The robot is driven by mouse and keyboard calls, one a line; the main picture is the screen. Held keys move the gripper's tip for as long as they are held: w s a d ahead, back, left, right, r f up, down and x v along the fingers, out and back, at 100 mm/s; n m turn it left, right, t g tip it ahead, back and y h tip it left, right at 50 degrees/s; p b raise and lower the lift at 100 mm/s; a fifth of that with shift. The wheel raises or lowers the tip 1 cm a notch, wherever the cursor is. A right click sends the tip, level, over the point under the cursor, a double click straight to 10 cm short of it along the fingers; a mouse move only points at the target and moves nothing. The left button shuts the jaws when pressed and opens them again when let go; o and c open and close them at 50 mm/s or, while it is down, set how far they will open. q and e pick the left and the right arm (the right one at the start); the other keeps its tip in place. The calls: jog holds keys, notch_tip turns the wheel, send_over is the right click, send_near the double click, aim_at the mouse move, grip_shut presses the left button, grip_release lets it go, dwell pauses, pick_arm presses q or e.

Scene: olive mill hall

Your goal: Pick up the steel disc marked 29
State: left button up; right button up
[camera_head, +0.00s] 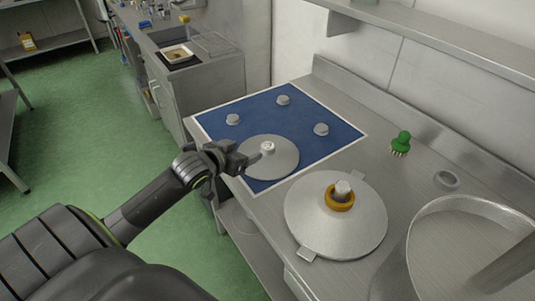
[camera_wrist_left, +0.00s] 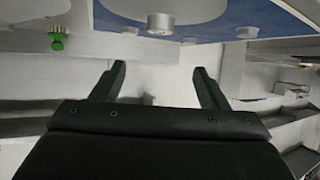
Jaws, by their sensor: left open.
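A flat round steel disc (camera_head: 285,163) with a small pale knob at its centre lies on the front part of a blue mat (camera_head: 260,112). I cannot read a 29 on it. My left gripper (camera_head: 252,157) is open and empty at the disc's left side, and hides part of its edge. In the left wrist view the open fingers (camera_wrist_left: 160,82) have nothing between them, and the disc (camera_wrist_left: 110,18) with its knob shows at the top. A second, larger steel disc (camera_head: 305,222) with a yellow ring around its knob rests on the bare bench. No marking is legible there either.
Several small steel cylinders, such as one at the back (camera_head: 283,100), stand on the mat. A green brush (camera_head: 401,142) and a small steel ring (camera_head: 447,180) lie to the right. A large steel basin (camera_head: 412,245) fills the near right. A shelf (camera_head: 440,38) overhangs the bench.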

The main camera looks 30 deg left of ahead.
pick_arm(q)
send_near(268, 145)
jog(key=w, duration=0.3)
jog(key=shift+f, duration=0.2)
jog(key=shift+s+f+p+x, duration=0.1)
jog(key=shift+f+p+x, duration=0.1)
jog(key=shift+x, duration=0.7)
jog(key=shift+s+f+p+x, duration=0.15)
jog(key=shift+p+x, duration=0.1)
jog(key=shift+x, duration=0.65)
jog(key=shift+f+p+x, duration=0.2)
jog(key=shift+x, duration=0.75)
jog(key=shift+s, duration=0.1)
jog(key=shift+c, duration=0.5)
jog(key=c, duration=1.2)
jog(key=shift+r, duration=0.1)
jog(key=shift+c, duration=0.3)
